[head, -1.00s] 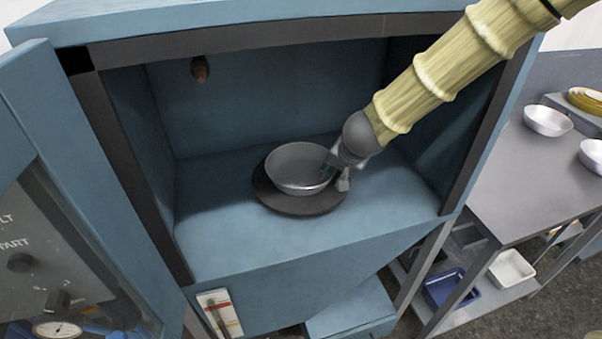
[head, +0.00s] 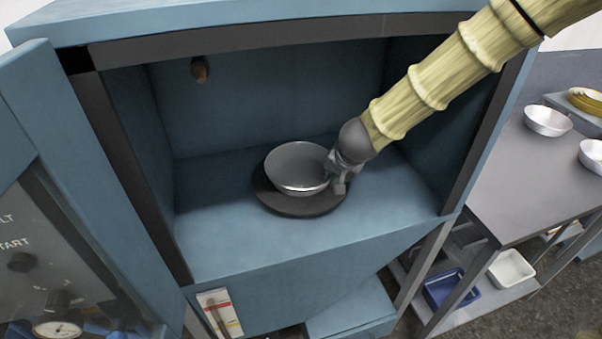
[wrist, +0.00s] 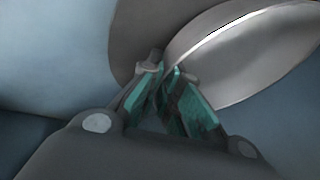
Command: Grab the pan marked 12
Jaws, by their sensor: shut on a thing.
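A round grey metal pan (head: 297,168) sits upright on a dark round plate (head: 290,205) inside the blue oven-like chamber. No number 12 can be read on it. My gripper (head: 333,170) reaches in from the upper right and meets the pan's right rim. In the wrist view the pan (wrist: 255,50) fills the upper right, and my gripper's teal-padded fingers (wrist: 163,75) are closed together at its edge. The gripper is shut on the pan's rim; the exact contact is partly hidden.
The chamber's side walls and front sill (head: 320,245) surround the pan. An open door with dials (head: 60,240) stands at left. At right a grey table (head: 520,175) holds metal pans (head: 548,121), with a blue tray (head: 444,287) and white tray (head: 511,269) on a shelf below.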

